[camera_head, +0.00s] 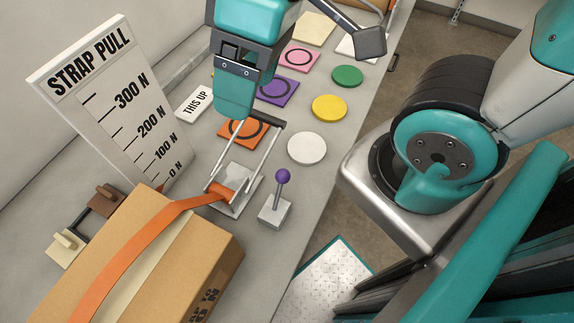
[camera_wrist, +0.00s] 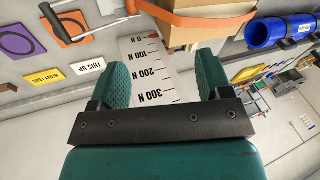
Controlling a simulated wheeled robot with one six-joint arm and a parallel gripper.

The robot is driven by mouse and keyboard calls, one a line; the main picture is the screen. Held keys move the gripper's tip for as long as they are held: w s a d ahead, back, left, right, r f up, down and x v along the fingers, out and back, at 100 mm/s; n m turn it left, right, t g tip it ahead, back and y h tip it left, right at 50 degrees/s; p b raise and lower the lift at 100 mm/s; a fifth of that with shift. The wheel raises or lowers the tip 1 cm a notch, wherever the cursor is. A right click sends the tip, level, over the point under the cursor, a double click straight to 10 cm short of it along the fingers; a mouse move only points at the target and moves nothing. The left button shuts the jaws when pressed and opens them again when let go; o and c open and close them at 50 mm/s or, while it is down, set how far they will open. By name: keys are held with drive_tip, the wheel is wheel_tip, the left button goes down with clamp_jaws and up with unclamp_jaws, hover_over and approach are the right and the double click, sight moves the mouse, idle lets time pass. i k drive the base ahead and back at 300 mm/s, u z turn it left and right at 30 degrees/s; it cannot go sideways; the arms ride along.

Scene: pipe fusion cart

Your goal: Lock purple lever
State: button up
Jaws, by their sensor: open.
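The purple lever (camera_head: 282,177) is a purple ball on a thin stem. It stands roughly upright on a small grey block (camera_head: 275,210) beside the strap buckle, in the head view. I cannot make it out in the wrist view. My gripper (camera_head: 236,108) points down over the bench, above and to the left of the lever and apart from it. In the wrist view its two teal fingers (camera_wrist: 163,80) are spread with nothing between them. The fingertips are partly hidden in the head view.
A metal buckle with a raised handle (camera_head: 264,145) stands close to my gripper. Its orange strap (camera_head: 140,245) crosses a cardboard box (camera_head: 200,265). A "STRAP PULL" board (camera_head: 125,105) stands at left. Coloured discs, including a white one (camera_head: 307,148), lie on the bench.

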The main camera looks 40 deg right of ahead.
sight(282, 176)
drive_tip(key=u, duration=1.25)
drive_tip(key=k, duration=0.45)
drive_tip(key=z, duration=1.05)
